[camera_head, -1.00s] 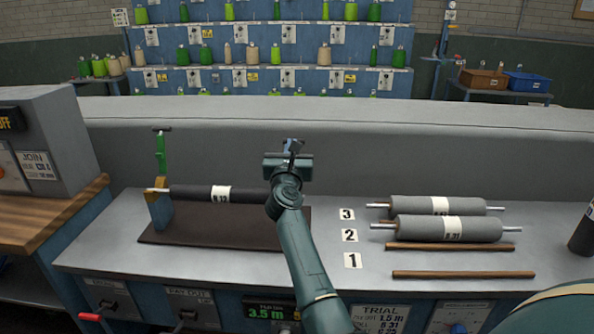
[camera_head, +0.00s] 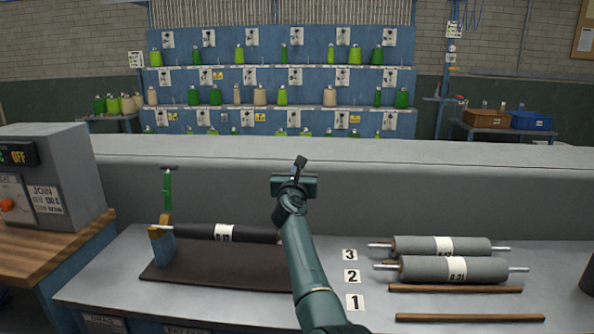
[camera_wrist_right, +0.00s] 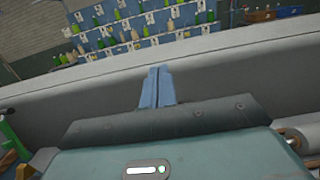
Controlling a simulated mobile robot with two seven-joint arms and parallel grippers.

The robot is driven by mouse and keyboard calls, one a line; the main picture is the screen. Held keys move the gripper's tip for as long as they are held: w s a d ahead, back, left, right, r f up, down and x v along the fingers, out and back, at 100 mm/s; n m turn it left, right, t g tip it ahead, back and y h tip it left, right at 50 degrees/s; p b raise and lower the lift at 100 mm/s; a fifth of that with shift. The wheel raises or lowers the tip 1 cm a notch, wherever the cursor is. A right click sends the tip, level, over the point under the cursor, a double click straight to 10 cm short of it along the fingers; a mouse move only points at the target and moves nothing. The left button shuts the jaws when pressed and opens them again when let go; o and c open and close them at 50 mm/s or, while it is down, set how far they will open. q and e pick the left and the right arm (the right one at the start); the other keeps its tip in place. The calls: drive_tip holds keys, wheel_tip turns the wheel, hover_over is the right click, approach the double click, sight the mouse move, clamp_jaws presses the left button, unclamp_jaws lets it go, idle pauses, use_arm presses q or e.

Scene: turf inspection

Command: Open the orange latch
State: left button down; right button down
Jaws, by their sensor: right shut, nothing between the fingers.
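The orange latch (camera_head: 164,221) sits on top of a blue post (camera_head: 162,246) at the left end of a dark roller (camera_head: 200,232). A green upright lever (camera_head: 167,192) with a dark crossbar rises above it. The roller's right end is hidden behind my right arm. My right gripper (camera_head: 300,163) is raised above the bench, right of the latch and apart from it. In the wrist view its blue fingers (camera_wrist_right: 157,88) are together and empty. The green lever (camera_wrist_right: 12,140) shows there at the left edge. My left gripper is out of view.
A brown mat (camera_head: 215,275) lies under the roller. Two grey rollers (camera_head: 442,247) and wooden rods (camera_head: 470,318) lie at the right, beside number cards (camera_head: 352,276). A grey raised ledge (camera_head: 400,180) runs behind. A control box (camera_head: 55,180) stands left.

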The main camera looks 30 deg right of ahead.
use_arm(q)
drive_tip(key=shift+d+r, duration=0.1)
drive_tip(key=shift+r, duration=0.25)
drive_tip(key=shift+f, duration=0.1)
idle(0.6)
use_arm(e)
drive_tip(key=shift+r, duration=0.1)
